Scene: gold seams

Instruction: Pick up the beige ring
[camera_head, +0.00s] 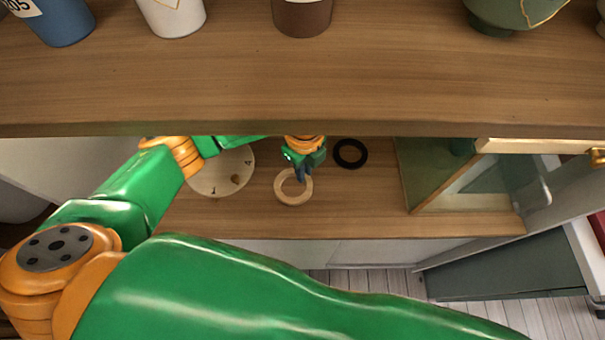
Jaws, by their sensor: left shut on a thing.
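The beige ring (294,199) is on or just above the lower wooden shelf, near its middle; I cannot tell whether it touches the wood. My left gripper (302,174) reaches in under the upper shelf and is shut on the ring's far upper rim. Its dark fingertips cover a small part of the ring. My right gripper is not in view.
A black ring (350,166) lies just right of the gripper. A pale round disc (220,185) lies to the left. A green-sided box (430,175) stands at the right. The upper shelf (300,90) overhangs, with several vessels on it.

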